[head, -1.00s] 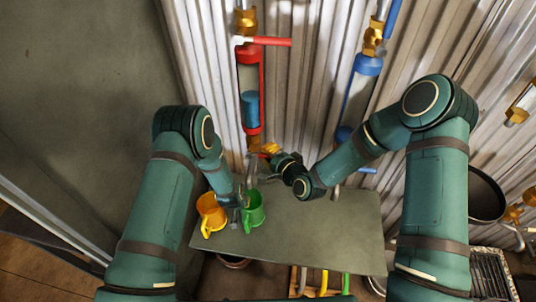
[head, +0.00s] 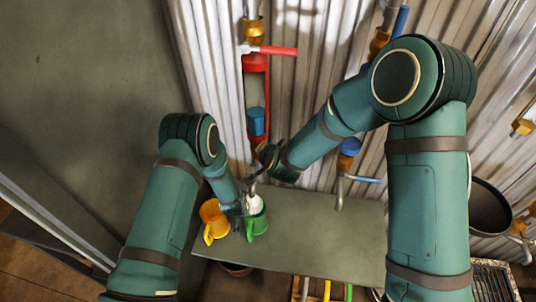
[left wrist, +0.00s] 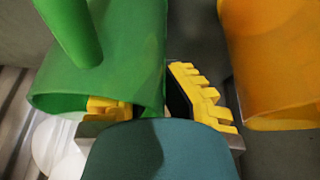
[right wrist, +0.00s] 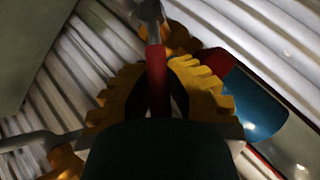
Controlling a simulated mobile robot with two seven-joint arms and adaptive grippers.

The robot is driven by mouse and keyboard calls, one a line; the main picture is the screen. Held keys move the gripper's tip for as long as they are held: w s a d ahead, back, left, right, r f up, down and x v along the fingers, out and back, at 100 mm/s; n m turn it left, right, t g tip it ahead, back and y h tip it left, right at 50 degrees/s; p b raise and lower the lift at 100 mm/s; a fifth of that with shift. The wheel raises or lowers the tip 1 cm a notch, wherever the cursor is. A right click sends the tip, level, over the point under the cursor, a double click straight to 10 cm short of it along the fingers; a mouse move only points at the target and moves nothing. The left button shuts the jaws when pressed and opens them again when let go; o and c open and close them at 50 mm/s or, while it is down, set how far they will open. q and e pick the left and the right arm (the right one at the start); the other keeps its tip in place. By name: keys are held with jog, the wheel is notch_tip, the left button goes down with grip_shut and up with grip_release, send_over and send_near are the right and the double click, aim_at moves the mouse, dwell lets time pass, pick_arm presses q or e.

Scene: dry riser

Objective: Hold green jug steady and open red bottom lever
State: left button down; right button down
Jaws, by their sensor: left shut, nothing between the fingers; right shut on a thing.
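The green jug (head: 257,222) stands on the grey table under a metal spout (head: 253,188), with white matter at its mouth. It also shows in the left wrist view (left wrist: 120,55). My left gripper (head: 236,211) is at the jug's side, between it and the orange jug.
An orange jug (head: 211,218) stands close left of my left gripper. A red upper lever (head: 275,50) sticks out above on the red pipe (head: 256,85). A blue valve line (head: 349,147) is to the right. The table (head: 320,235) is clear on its right side.

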jog(key=shift+a+r, duration=0.1)
jog(key=shift+a, duration=0.05)
dwell(0.3)
jog(key=c, duration=0.9)
grip_release()
jog(key=shift+r, duration=0.1)
jog(key=v, duration=0.8)
jog(key=shift+c, duration=0.5)
